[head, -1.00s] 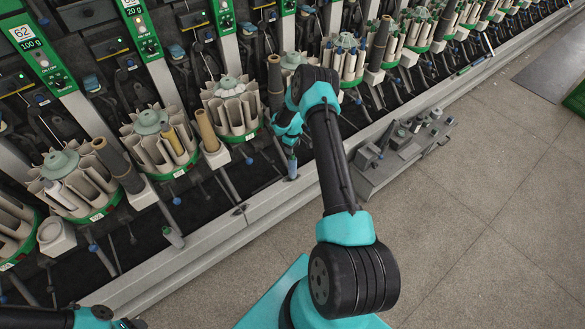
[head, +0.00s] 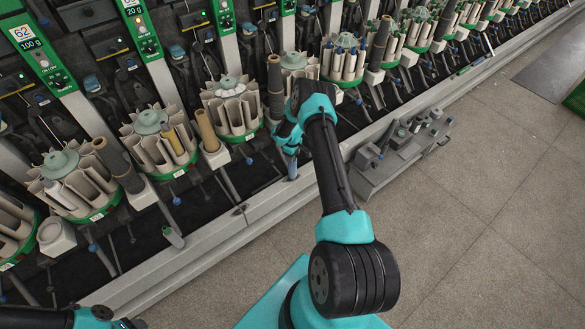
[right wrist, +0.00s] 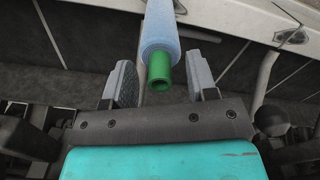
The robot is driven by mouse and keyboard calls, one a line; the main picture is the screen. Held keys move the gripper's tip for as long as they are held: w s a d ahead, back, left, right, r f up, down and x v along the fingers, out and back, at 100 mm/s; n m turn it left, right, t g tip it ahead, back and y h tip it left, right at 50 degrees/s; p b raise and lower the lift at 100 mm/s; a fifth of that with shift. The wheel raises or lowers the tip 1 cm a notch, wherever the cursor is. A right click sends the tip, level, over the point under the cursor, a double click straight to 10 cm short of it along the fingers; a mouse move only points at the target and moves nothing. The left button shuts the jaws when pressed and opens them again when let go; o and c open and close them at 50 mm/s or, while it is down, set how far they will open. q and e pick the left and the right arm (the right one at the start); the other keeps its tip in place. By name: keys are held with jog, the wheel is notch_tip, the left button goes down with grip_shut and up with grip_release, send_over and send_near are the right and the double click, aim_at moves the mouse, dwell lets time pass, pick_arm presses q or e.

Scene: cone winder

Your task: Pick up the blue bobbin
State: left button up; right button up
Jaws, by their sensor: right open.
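The blue bobbin (right wrist: 160,35) shows in the right wrist view as a light blue cylinder with a green core end. It points toward my right gripper (right wrist: 162,86), which is open. The green end lies between the two grey fingers, with gaps on both sides. In the head view my right gripper (head: 288,146) is at the machine's front rail, and its arm hides much of that spot. A small bluish end (head: 292,172) shows just below it; I cannot tell for sure that it is the bobbin. Only part of my left arm shows at the bottom left.
Round magazines (head: 160,140) with several cone tubes line the winder behind the gripper. A brown cone (head: 206,130) stands left of it. The metal front rail (head: 235,222) runs below. A grey tray of small parts (head: 400,150) stands to the right. The floor is clear.

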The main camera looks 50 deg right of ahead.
dwell(0.3)
jog(key=c, duration=0.9)
jog(key=shift+r, duration=0.15)
